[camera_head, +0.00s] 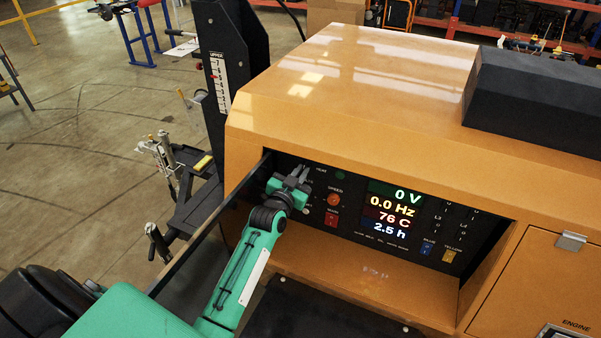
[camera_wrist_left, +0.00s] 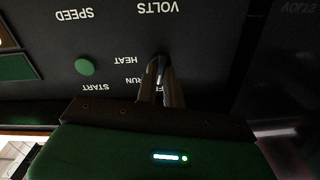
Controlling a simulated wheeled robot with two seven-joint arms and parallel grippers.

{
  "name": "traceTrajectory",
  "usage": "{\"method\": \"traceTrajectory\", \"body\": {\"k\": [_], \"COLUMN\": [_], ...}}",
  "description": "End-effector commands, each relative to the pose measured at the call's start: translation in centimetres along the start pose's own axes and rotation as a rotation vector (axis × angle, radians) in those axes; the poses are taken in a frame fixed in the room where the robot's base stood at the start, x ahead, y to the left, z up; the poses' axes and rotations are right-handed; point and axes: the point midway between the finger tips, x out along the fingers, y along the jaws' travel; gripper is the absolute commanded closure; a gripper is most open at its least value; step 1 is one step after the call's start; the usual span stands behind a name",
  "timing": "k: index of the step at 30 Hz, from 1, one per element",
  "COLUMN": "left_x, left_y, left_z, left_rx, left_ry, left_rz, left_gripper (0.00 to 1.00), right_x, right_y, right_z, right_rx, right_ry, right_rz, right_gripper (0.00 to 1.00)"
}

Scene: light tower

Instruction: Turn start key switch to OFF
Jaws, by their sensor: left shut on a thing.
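The start key switch (camera_wrist_left: 161,62) is on the dark control panel (camera_head: 350,229). In the left wrist view its upside-down labels HEAT, RUN and START show around it, and another is partly hidden by a finger. My left gripper (camera_head: 300,176) is at the upper left of the panel in the head view and hides the switch there. In the left wrist view my left gripper (camera_wrist_left: 161,82) has its fingertips closed around the key. The key's exact angle is hard to read. My right gripper is not in view.
The panel sits recessed in an orange housing (camera_head: 330,95). Near the switch are a green light (camera_head: 340,175), an orange-red round knob (camera_head: 334,199) and a red switch (camera_head: 331,219). The display (camera_head: 393,212) reads 0 V, 0.0 Hz, 76 C, 2.5 h. A black mast (camera_head: 225,50) stands left.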

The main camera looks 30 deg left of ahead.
Motion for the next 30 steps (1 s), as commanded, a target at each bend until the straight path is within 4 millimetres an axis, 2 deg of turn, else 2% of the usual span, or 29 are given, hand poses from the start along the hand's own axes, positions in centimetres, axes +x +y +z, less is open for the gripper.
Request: {"method": "traceTrajectory", "body": {"k": [12, 29, 30], "left_x": [0.00, 0.01, 0.01], "left_y": [-0.11, -0.10, -0.10], "left_z": [-0.01, -0.01, -0.01], "left_rx": [-0.205, -0.240, -0.240], "left_ry": [-0.001, 0.000, 0.000], "left_rz": [0.000, 0.000, 0.000], "left_gripper": [1.00, 1.00, 0.87], "right_x": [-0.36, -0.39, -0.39], "right_y": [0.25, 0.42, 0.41], "right_z": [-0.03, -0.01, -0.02], "right_rx": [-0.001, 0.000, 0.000], "right_ry": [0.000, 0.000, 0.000], "right_rz": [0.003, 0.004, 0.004], "right_gripper": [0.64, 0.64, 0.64]}}
